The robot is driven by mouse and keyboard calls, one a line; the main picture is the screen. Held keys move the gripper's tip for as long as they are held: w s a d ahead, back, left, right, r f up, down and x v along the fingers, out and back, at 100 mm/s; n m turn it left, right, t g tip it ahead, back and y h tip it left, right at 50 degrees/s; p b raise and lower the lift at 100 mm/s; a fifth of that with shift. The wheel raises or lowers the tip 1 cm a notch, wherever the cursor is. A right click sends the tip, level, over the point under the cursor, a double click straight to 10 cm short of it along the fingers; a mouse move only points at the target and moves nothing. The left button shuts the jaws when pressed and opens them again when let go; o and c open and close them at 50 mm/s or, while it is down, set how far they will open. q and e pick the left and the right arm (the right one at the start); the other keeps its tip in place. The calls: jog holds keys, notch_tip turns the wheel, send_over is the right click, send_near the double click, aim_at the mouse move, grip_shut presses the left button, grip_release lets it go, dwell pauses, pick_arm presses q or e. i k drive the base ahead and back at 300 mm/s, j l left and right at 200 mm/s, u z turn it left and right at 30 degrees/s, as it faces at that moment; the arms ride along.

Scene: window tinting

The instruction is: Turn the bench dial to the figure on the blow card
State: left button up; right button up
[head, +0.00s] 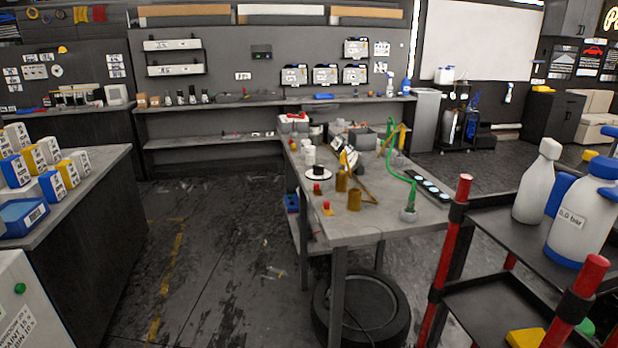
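The grey workbench (385,222) stands in the middle of the head view. A round white disc with a black centre (318,174) lies on its left part; it may be the dial, but I cannot make out any figures on it. Small dark-and-white upright panels (349,158) stand farther back on the bench; I cannot tell whether one is the blow card, as the writing is too small. Neither of my grippers is in view.
A black cart with red posts (460,205) stands close at right, carrying a white-and-blue bottle (580,228) marked "0.0 bar". A tyre (372,318) lies under the workbench. A counter with boxes (95,185) is at left. The floor (215,255) between is mostly clear.

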aim_at(318, 169)
jog(key=i+j+z, duration=0.4)
jog(key=i+j, duration=0.2)
jog(key=j, duration=0.25)
jog(key=i+j+z, duration=0.2)
jog(key=j, duration=0.25)
jog(key=i+j, duration=0.85)
